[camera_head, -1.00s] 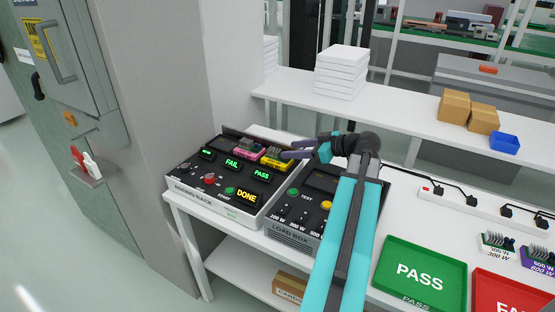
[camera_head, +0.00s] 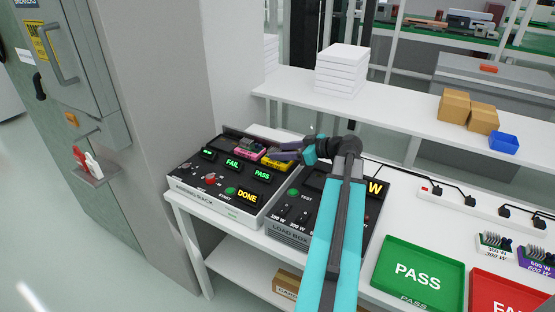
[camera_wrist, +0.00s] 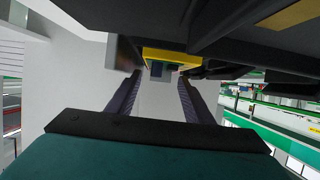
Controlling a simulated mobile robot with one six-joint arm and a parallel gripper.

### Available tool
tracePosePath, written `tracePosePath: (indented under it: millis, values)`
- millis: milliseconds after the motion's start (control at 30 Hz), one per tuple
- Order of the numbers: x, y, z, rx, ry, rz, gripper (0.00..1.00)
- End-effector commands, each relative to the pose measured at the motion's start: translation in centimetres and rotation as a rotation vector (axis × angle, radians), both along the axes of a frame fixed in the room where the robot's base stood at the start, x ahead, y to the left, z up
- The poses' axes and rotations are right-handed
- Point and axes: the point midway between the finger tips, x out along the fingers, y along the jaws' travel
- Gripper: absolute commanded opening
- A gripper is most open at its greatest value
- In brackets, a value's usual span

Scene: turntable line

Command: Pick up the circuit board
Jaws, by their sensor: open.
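Two circuit boards sit in slots of the black burn-in rack (camera_head: 190,186): one pink (camera_head: 249,147) and one yellow (camera_head: 277,161). My gripper (camera_head: 284,153) is beside the yellow board in the head view and partly covers it. In the wrist view, my gripper (camera_wrist: 157,80) has its two dark fingers apart with nothing between them. The yellow edge (camera_wrist: 166,57) shows beyond the fingertips, near the top of that view. I cannot tell whether the fingers touch it.
The load box (camera_head: 288,238) stands right of the rack under my arm. A green PASS tray (camera_head: 450,268) and red FAIL tray (camera_head: 510,293) are at the right. Finned units (camera_head: 495,245) stand behind them. White boxes (camera_head: 341,70) are stacked on the shelf.

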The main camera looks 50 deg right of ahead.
Motion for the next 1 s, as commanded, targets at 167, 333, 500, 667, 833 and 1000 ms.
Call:
tracePosePath:
  millis: [167,333,500,667,833,1000]
  values:
    - [-0.02,0.01,0.01,0.0,0.0,0.0,0.47]
    - [-0.03,0.0,0.02,0.0,0.0,0.0,0.35]
    - [-0.03,0.0,0.02,0.0,0.0,0.0,0.06]
    - [-0.01,0.01,0.06,0.0,-0.001,0.0,0.0]
    - [-0.01,0.01,0.11,0.0,-0.001,0.0,0.0]
    - [0.0,-0.02,0.56,0.0,-0.001,0.0,0.0]
